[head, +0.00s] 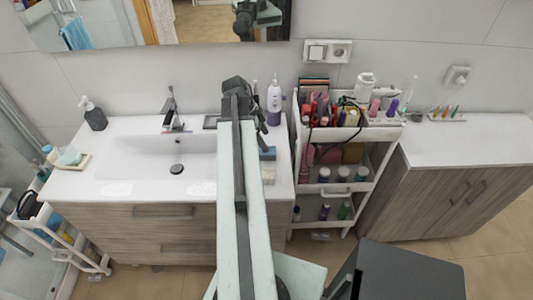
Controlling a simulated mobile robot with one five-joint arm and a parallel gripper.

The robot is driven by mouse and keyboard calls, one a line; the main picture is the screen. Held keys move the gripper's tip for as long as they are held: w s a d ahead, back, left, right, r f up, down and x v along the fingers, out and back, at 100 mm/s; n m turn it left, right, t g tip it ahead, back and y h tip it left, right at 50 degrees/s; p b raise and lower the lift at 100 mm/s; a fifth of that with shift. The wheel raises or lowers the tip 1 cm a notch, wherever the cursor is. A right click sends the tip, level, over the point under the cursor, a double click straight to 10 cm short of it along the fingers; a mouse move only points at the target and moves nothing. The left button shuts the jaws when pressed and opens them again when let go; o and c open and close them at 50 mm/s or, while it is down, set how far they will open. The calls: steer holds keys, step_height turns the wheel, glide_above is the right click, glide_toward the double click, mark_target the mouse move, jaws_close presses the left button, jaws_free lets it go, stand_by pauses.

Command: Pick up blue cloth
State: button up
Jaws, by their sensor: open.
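A small dark blue folded cloth (267,153) lies on the right end of the white sink counter, just right of my arm. A beige folded piece (268,174) lies directly in front of it. My arm reaches from the bottom of the head view up over the counter. My gripper (262,122) is at its dark far end, above the back of the counter, behind and slightly left of the blue cloth. It is apart from the cloth and holds nothing visible. My arm may hide the cloth's left edge.
A white and purple bottle (274,103) stands close behind the cloth. A loaded cart (357,134) is to the right. The basin (150,158), faucet (172,115) and soap dispenser (93,114) are left of my arm. A mirror (150,20) hangs behind. The right cabinet top (470,140) is mostly clear.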

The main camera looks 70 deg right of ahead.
steer(key=b+x, duration=0.7)
steer(key=x, duration=0.1)
steer(key=shift+w+f+b, duration=0.2)
steer(key=shift+w+b, duration=0.2)
steer(key=shift+r, duration=0.15)
steer(key=c, duration=1.5)
steer(key=shift+o, duration=0.2)
steer(key=shift+r, duration=0.1)
step_height(320, 180, up, 10)
steer(key=p, duration=1)
